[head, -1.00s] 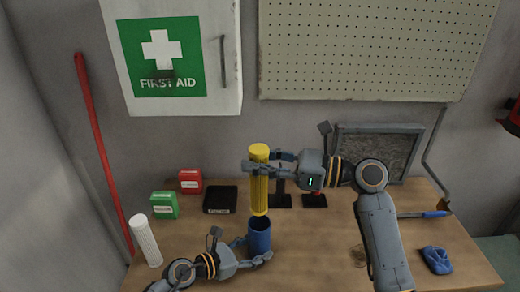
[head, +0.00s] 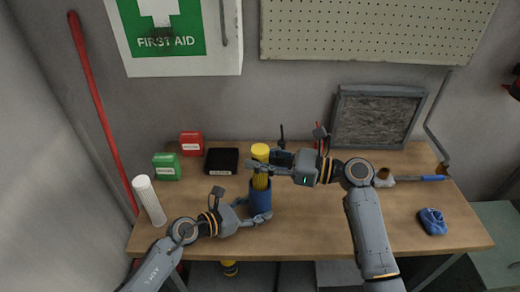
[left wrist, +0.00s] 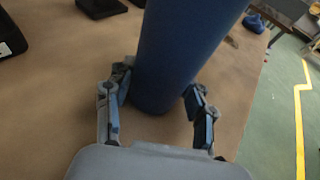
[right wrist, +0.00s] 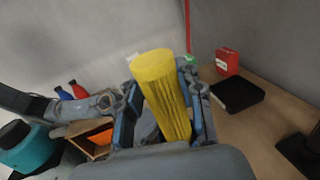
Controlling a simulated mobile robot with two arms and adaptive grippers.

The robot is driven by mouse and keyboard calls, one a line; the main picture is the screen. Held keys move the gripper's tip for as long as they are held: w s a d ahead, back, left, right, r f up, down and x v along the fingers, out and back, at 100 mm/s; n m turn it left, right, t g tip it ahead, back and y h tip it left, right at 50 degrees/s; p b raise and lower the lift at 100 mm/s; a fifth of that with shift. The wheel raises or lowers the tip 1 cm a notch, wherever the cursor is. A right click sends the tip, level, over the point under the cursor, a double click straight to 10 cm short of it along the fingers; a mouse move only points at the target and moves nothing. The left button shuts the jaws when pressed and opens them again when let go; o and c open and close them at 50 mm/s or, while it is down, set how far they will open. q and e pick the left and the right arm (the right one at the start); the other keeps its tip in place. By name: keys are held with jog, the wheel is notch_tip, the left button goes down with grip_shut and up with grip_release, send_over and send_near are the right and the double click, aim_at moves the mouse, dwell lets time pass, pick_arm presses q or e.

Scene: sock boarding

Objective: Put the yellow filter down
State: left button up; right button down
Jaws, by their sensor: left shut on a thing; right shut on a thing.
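The yellow filter (head: 261,152) is an upright pleated cylinder with a smooth top cap. It also shows in the right wrist view (right wrist: 160,85). My right gripper (head: 257,167) is shut on its upper part, with a finger on each side (right wrist: 160,100). The filter's lower end is hidden inside the blue housing (head: 260,197), an open-topped cup standing upright on the bench. Whether the filter touches the cup's bottom cannot be seen. My left gripper (head: 262,217) is shut around the housing low down, as the left wrist view shows (left wrist: 158,105) around the blue wall (left wrist: 165,65).
A white cylinder (head: 150,202) stands at the bench's left. Green (head: 166,167) and red (head: 191,144) boxes and a black box (head: 221,161) lie behind it. A blue cloth (head: 432,221) lies at right. The bench (head: 330,225) is clear at front centre.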

pick_arm(q)
jog(key=shift+f, duration=0.1)
pick_arm(e)
jog(key=shift+f, duration=0.25)
jog(key=c, duration=0.8)
grip_release()
jog(key=v, duration=1)
